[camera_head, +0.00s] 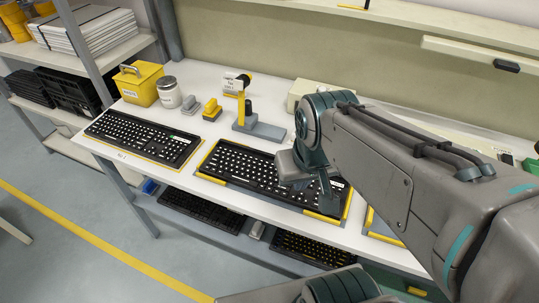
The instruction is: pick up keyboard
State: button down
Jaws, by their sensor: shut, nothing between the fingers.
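A black keyboard (145,136) with a yellow edge lies on the left part of the white bench. A second black keyboard (250,168) lies in a yellow-cornered holder at the middle of the bench. My gripper (326,205) is shut and empty, pointing down over the right end of the second keyboard. It hides part of that keyboard's right side. I cannot tell whether the fingertips touch it. Another yellow-edged holder (381,226) shows partly to the right, behind my arm.
A yellow bin (139,84), a jar (168,92), a grey-and-yellow stand (259,129) and small yellow and grey pieces stand along the back left of the white bench (218,82). More keyboards lie on the lower shelf (202,213). A metal post (85,50) rises at the left.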

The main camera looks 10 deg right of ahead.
aim_at(253, 170)
jog(key=u, duration=1.95)
jog(key=i, duration=1.45)
jog(key=z, duration=3.75)
